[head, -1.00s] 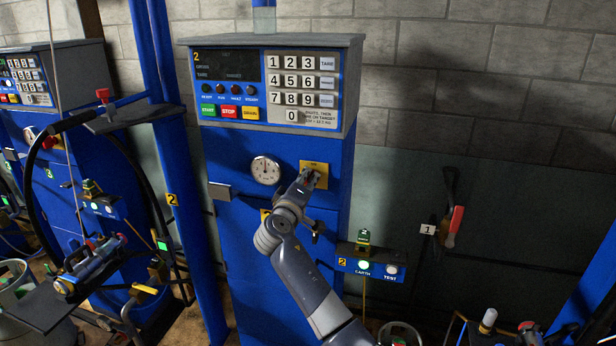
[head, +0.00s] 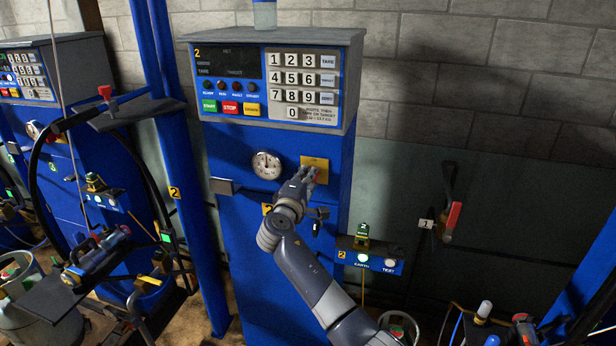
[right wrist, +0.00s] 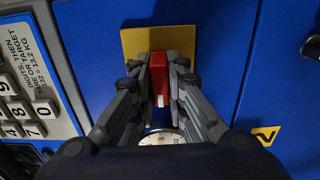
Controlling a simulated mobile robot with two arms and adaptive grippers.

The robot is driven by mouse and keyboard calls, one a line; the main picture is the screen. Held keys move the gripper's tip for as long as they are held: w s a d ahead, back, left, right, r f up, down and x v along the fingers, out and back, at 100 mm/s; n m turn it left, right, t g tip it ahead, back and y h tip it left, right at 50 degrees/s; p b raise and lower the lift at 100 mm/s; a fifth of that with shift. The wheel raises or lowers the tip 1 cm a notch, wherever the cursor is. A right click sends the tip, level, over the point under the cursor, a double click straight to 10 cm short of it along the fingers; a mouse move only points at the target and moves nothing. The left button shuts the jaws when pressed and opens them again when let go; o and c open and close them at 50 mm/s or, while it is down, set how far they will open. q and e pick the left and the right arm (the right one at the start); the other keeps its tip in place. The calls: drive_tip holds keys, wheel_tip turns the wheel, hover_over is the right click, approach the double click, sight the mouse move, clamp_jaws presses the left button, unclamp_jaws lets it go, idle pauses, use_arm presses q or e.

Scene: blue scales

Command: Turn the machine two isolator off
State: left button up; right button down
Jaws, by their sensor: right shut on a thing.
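Machine two is the blue scale cabinet (head: 235,240) with a "2" on its display panel. Its isolator has a yellow plate (head: 319,166) on the cabinet front, right of the round dial. In the right wrist view, a red handle (right wrist: 158,76) with a pale tip stands on the yellow plate (right wrist: 130,42). It extends down the picture, toward the dial. My right gripper (right wrist: 160,88) has its fingers on both sides of the handle and is shut on it. In the head view, the right gripper (head: 305,178) hides the handle. My left gripper is out of view.
A round dial (head: 266,165) and a small grey shelf (head: 224,186) are left of the plate. A small box with EARTH and TEST lights (head: 371,259) is at lower right. A red-handled lever (head: 452,221) is on the wall by label 1.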

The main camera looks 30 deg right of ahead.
drive_tip(key=c, duration=1.6)
unclamp_jaws()
drive_tip(key=v, duration=1.2)
drive_tip(key=shift+w, duration=0.1)
